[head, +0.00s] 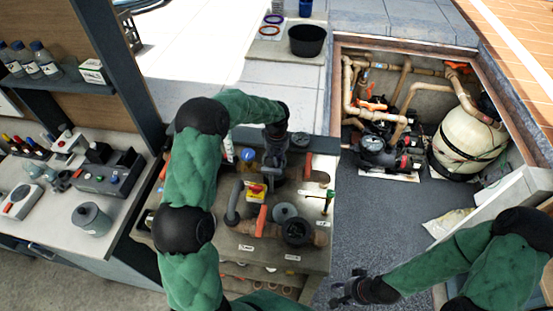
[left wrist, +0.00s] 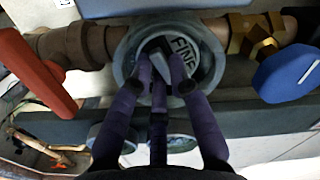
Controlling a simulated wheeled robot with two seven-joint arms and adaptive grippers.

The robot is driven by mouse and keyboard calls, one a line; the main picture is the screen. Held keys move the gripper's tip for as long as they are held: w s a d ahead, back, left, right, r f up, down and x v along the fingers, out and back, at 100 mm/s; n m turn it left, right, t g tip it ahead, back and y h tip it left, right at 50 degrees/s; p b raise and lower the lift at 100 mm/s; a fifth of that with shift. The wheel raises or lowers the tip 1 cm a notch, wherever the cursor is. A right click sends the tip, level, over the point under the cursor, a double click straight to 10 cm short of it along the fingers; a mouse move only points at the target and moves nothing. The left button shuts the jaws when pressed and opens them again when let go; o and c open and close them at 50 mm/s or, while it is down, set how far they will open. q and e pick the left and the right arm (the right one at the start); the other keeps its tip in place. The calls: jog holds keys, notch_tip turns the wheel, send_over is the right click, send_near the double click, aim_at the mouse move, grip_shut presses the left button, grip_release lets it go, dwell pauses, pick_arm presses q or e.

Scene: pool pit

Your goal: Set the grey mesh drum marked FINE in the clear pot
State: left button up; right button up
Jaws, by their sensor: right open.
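The drum marked FINE (left wrist: 184,52) shows its pale round top with dark lettering in the left wrist view. It sits within a grey round rim (left wrist: 127,50), which looks like the pot's mouth; how deep it sits is unclear. The fingers of my left gripper (left wrist: 163,80) reach down onto its top and cover part of it. Whether they are closed on it is unclear. In the head view my left gripper (head: 275,150) points down at the back of the pipework bench and hides the drum. My right gripper (head: 345,290) is open and empty, low over the dark floor.
A red lever (left wrist: 38,75) and a blue handle (left wrist: 287,75) flank the rim on the pipe. A grey disc (head: 285,212) and black ring (head: 297,232) lie nearer on the bench. A grey lidded vessel (head: 91,220) stands on the left counter. A pump pit lies right.

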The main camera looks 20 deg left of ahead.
pick_arm(q)
jog(key=shift+o, duration=0.5)
jog(key=shift+r, duration=0.3)
notch_tip(320, 180, up, 12)
jog(key=shift+f, duration=0.15)
